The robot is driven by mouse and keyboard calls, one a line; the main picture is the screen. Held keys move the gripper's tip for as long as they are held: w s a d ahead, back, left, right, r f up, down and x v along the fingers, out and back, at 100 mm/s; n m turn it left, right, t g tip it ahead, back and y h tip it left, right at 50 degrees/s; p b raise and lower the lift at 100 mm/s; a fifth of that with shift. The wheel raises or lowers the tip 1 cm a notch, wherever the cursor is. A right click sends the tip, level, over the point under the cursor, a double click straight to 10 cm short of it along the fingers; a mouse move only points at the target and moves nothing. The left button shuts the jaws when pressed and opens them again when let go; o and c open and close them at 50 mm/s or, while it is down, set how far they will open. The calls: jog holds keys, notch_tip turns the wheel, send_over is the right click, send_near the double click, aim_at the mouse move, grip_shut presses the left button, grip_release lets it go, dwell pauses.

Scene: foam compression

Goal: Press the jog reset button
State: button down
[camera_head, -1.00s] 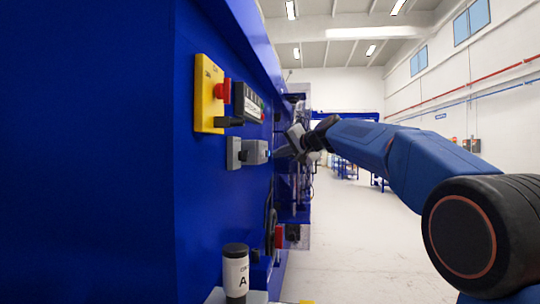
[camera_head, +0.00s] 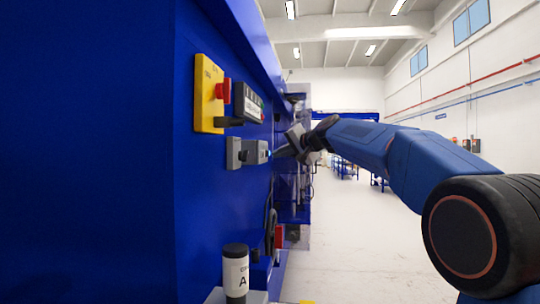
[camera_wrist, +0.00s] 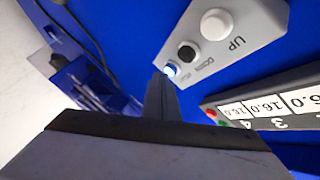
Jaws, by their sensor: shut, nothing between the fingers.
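The jog box is a grey panel (camera_wrist: 245,30) on the blue machine wall, with a white UP button (camera_wrist: 215,25), a black DOWN button (camera_wrist: 187,53) and a small blue-and-white button (camera_wrist: 170,69) at its end, whose label is too small to read. The jog box (camera_head: 248,153) also shows in the head view, below the yellow box. My gripper (camera_wrist: 160,80) is shut and empty, with its fingertips right beside the blue-and-white button. I cannot tell whether they touch it. In the head view my gripper (camera_head: 281,153) is at the box's far end.
A yellow box with a red emergency button (camera_head: 209,95) and a black display panel (camera_head: 249,103) sit above the jog box. The display panel (camera_wrist: 270,100) is close to my gripper in the wrist view. A labelled cylinder (camera_head: 236,272) stands below. Open floor lies right.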

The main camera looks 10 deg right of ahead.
jog(key=shift+a, duration=0.15)
dwell(0.3)
jog(key=shift+w+a, duration=0.15)
jog(key=shift+a, duration=0.15)
jog(key=shift+d, duration=0.45)
dwell(0.4)
jog(key=s+d, duration=0.2)
jog(key=d, duration=0.3)
jog(key=shift+d, duration=0.3)
jog(key=shift+s, duration=0.15)
dwell(0.6)
